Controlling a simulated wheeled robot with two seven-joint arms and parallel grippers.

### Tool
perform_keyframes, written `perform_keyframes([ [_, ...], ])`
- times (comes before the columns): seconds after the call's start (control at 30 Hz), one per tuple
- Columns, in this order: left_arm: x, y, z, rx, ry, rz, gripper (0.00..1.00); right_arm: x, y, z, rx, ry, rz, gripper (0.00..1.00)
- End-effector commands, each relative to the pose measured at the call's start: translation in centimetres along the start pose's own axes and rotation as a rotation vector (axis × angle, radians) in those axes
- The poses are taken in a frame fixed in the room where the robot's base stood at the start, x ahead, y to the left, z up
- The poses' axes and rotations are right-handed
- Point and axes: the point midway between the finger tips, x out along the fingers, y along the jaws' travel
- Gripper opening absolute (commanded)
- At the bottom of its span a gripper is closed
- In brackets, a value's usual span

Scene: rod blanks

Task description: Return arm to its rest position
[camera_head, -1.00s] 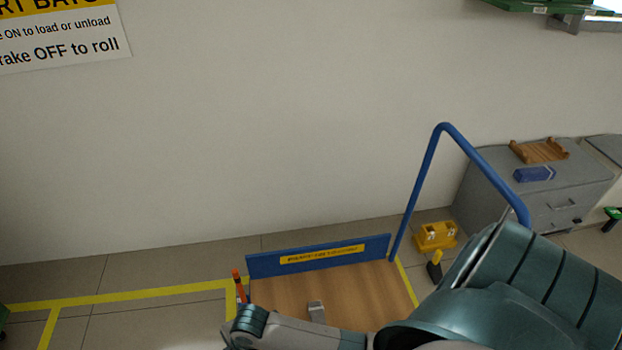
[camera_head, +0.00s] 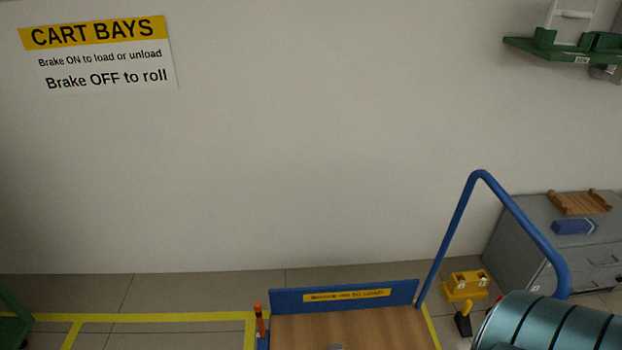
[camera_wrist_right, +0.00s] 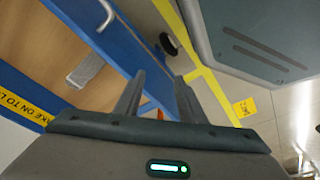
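My right arm (camera_head: 552,325) shows in the head view only as a teal, ribbed link at the lower right corner. My right gripper (camera_wrist_right: 159,98) shows in the right wrist view with its two dark fingers apart. Nothing shows held between them. Beyond the fingers lie the blue edge (camera_wrist_right: 103,50) of the cart and the floor. My left arm and left gripper are not in view.
The cart has a wooden deck (camera_head: 350,328) and a blue tubular handle (camera_head: 447,232). A yellow block (camera_head: 466,284) sits on the floor beside it. A grey drawer cabinet (camera_head: 520,250) stands at the right, bearing a wooden tray (camera_head: 580,203) and a blue object (camera_head: 573,227).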

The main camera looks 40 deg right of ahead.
Motion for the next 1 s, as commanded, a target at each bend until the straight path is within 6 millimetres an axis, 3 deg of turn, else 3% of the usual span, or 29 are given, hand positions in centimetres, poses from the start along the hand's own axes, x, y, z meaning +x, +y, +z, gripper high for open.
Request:
perform_keyframes([
  [0.37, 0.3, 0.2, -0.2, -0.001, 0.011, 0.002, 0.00, 0.3, -0.1, -0.2, -0.002, 0.011, -0.002, 0.37],
  [1.0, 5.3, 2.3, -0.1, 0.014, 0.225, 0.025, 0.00, 5.3, -2.3, -0.2, -0.017, 0.225, -0.026, 0.37],
])
